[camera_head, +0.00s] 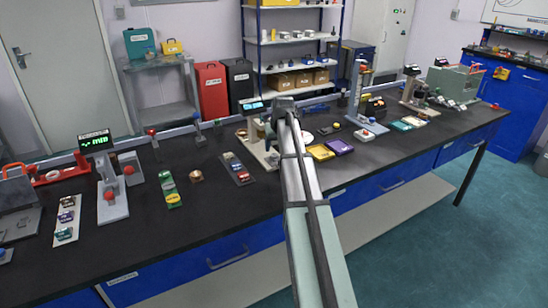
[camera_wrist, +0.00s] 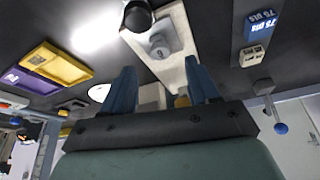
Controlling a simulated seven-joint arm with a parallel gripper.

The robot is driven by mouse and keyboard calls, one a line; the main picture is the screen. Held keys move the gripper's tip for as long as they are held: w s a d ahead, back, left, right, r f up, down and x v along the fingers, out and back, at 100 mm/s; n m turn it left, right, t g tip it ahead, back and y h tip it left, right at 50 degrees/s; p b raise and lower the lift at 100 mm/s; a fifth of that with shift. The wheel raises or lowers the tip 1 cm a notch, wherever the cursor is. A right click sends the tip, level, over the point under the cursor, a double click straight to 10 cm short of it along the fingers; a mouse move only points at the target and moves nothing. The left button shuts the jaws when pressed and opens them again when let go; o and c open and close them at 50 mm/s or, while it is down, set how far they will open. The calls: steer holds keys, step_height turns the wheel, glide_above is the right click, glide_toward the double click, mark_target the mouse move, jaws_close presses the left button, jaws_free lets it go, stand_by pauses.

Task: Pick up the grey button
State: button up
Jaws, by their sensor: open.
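In the wrist view, a grey button-like round piece (camera_wrist: 162,42) sits on a pale base plate (camera_wrist: 182,72), beside a black round knob (camera_wrist: 138,16). My gripper (camera_wrist: 161,68) is open, with its two blue fingers apart and nothing between them. The grey piece appears beyond the fingertips, roughly in line with the gap; the exact distance cannot be told. In the head view, my gripper (camera_head: 283,106) is over the pale instrument (camera_head: 258,146) at mid-bench. My arm and gripper cover part of it, and I cannot make out the grey piece there.
The yellow tray (camera_head: 320,152) and purple tray (camera_head: 340,146) lie right of my arm on the black bench (camera_head: 225,215). A small card with colored samples (camera_head: 238,168) lies left of the instrument. A display (camera_head: 253,105) stands behind it. The bench front is clear.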

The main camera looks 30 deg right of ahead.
mark_target(274, 155)
steer(key=shift+w+x, duration=0.1)
steer(key=shift+x, duration=1.25)
steer(key=shift+w+x, duration=0.15)
steer(key=shift+x, duration=1.2)
steer(key=shift+r, duration=0.15)
steer(key=shift+c, duration=0.3)
steer(key=c, duration=1)
